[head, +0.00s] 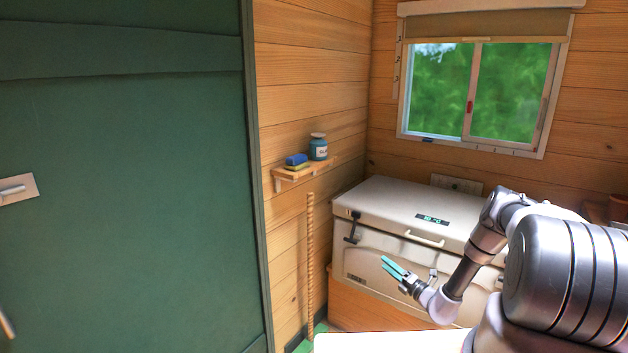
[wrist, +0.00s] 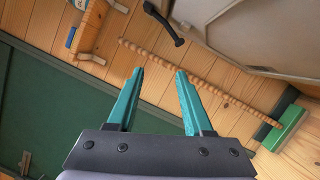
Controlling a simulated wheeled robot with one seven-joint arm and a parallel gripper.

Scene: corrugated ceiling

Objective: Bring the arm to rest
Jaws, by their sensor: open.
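My gripper (head: 393,269) shows in the head view at the end of my bent grey arm, in front of the white cooler (head: 386,262). Its teal fingers are apart and nothing is between them. In the wrist view my gripper (wrist: 160,75) has its two fingers spread, with the wood wall and a thin wooden rod (wrist: 200,82) beyond them. The gripper touches nothing that I can see.
A green door (head: 120,180) fills the left. A small shelf (head: 300,173) holds a blue jar (head: 318,148) and a blue-and-yellow sponge (head: 297,162). The cooler stands on a wooden base (head: 365,303) below a window (head: 480,90). A white surface (head: 390,342) lies at the bottom.

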